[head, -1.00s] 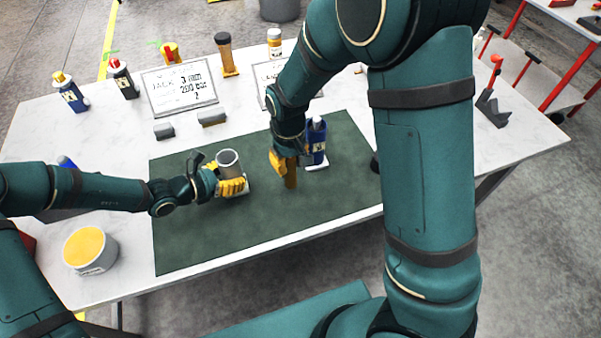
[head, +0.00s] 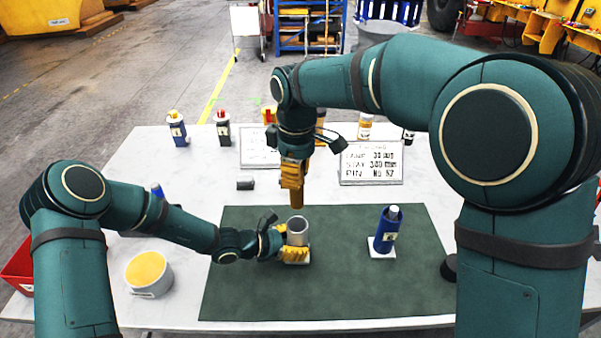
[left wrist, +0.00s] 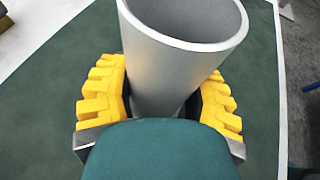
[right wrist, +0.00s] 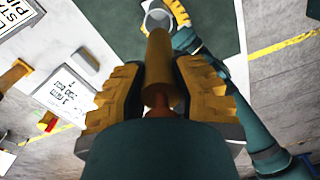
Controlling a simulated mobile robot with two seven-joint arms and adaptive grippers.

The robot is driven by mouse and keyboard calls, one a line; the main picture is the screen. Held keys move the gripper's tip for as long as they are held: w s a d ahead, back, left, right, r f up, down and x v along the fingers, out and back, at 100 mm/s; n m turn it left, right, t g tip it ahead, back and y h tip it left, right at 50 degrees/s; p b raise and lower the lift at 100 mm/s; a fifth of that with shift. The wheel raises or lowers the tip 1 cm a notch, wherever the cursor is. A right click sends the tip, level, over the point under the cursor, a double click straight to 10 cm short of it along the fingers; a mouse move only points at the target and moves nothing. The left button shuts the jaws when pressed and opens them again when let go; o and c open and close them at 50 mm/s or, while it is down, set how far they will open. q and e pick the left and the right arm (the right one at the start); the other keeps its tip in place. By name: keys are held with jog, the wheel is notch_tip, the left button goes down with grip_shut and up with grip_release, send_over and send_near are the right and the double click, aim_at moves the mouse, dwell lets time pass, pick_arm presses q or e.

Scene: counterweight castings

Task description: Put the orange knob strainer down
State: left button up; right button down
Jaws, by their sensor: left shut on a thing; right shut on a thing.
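My right gripper (head: 292,172) is shut on the strainer, a gold-brown cylinder (head: 296,198) hanging down below the fingers in the head view. In the right wrist view the cylinder (right wrist: 160,68) points away between the yellow fingers, with its brownish-orange knob (right wrist: 160,108) at the gripper end. My left gripper (head: 294,254) is shut around an open-topped grey cup (head: 298,229), upright on the green mat. The grey cup (left wrist: 185,70) looks empty in the left wrist view, but its bottom is hidden. The strainer is in the air, apart from the cup.
The green mat (head: 340,290) has free room right of the cup. A blue canister (head: 386,232) stands on its right part. A yellow-topped tub (head: 148,272) is at left. Sign cards (head: 371,165), bottles and small grey blocks (head: 245,184) stand behind the mat.

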pick_arm(q)
jog(key=shift+a+f, duration=0.15)
jog(key=shift+f, duration=0.1)
pick_arm(e)
notch_tip(320, 180, down, 13)
dwell(0.6)
jog(key=c, duration=0.8)
grip_release()
jog(key=shift+d, duration=0.1)
pick_arm(q)
jog(key=o, duration=1.4)
jog(key=shift+w, duration=0.1)
jog(key=shift+r, duration=0.1)
pick_arm(e)
jog(key=shift+w, duration=0.1)
